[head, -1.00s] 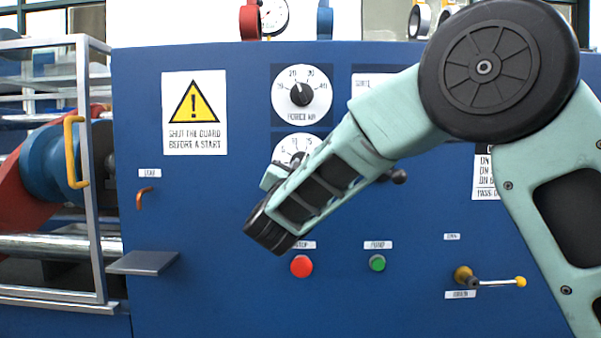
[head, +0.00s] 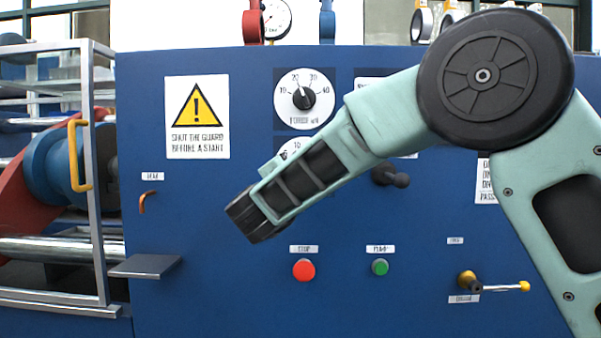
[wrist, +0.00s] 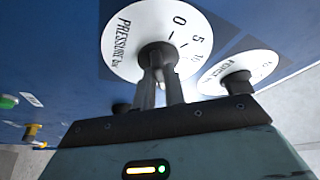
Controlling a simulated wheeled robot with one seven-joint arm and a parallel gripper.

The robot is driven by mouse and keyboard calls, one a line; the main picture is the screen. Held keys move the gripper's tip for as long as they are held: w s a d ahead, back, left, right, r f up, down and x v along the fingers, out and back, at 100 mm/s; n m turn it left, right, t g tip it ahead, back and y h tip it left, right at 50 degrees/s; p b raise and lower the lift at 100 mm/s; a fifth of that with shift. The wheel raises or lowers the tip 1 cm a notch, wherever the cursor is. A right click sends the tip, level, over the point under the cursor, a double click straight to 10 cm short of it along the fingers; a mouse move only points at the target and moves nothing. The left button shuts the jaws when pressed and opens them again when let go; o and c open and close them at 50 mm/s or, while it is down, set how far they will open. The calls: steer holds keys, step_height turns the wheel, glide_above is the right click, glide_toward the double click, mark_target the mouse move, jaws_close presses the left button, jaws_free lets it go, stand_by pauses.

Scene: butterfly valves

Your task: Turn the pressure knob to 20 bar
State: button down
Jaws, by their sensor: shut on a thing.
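The pressure knob (wrist: 157,50) is a dark round knob in the middle of a white dial (wrist: 120,58) marked "PRESSURE bar". In the wrist view the figures 0, 5 and part of another show on the dial. My gripper (wrist: 158,70) is shut on the knob, with one finger on each side of it. The fingers hide part of the knob, and I cannot tell which figure its pointer is at. In the head view my arm covers most of the pressure dial (head: 291,146); only its upper part shows, and my fingers are hidden.
The force dial (head: 304,98) sits just above the pressure dial, with its own black knob. Below are a red stop button (head: 304,270), a green pump button (head: 380,267) and a yellow-tipped lever (head: 524,286). A dark handle (head: 390,176) sticks out right of my wrist.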

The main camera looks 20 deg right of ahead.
steer(key=c, duration=1.5)
jaws_free()
steer(key=shift+o, duration=0.2)
steer(key=p+v, duration=0.5)
steer(key=v, duration=1.2)
steer(key=shift+s+p, duration=0.2)
steer(key=shift+p, duration=0.1)
steer(key=shift+w+a, duration=0.1)
steer(key=shift+a, duration=0.05)
